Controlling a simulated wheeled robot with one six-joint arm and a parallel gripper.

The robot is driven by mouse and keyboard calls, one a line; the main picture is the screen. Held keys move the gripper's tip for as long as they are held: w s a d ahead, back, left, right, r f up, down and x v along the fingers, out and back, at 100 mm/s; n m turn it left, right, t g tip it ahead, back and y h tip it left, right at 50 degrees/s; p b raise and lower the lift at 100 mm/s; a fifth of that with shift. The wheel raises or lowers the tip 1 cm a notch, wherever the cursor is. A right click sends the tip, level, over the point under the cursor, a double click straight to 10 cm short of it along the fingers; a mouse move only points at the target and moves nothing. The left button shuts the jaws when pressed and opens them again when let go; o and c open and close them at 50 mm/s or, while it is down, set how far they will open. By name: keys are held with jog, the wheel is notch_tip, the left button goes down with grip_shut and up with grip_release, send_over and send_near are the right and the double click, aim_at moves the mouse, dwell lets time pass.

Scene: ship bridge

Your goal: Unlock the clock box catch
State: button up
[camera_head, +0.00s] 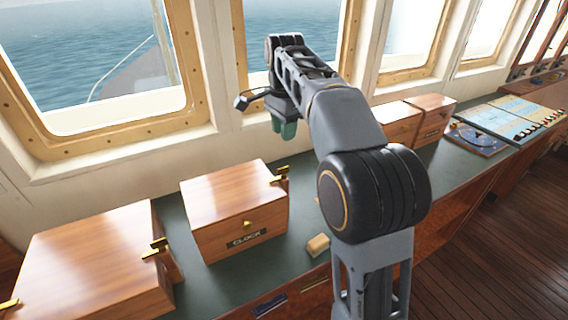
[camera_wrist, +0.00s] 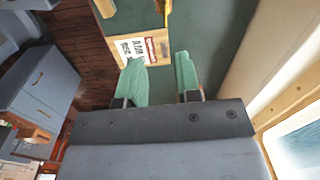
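The wooden clock box (camera_head: 230,205) stands on the green counter, with a dark CLOCK label on its front. A small brass fitting (camera_head: 247,223) sits on the front above the label, and a brass catch-like piece (camera_head: 280,175) sticks out at its right side. I cannot tell whether the catch is locked. My gripper (camera_head: 285,128) hangs above and behind the box's right side, near the window, apart from it. In the wrist view, its green fingers (camera_wrist: 160,78) are spread with nothing held between them. A printed card (camera_wrist: 140,50) on light wood shows beyond them.
A larger wooden box (camera_head: 95,260) with brass fittings stands at left. More wooden boxes (camera_head: 425,118) stand behind my arm at right. A small wooden block (camera_head: 318,245) lies near the counter's front edge. The window wall bounds the back.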

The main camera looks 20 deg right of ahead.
jog(key=m+b, duration=0.1)
send_near(279, 174)
jog(key=f, duration=0.2)
jog(key=d+f, duration=0.1)
jog(key=f, duration=0.5)
jog(key=shift+w+d, duration=0.2)
jog(key=shift+w, duration=0.2)
jog(key=shift+c, duration=0.2)
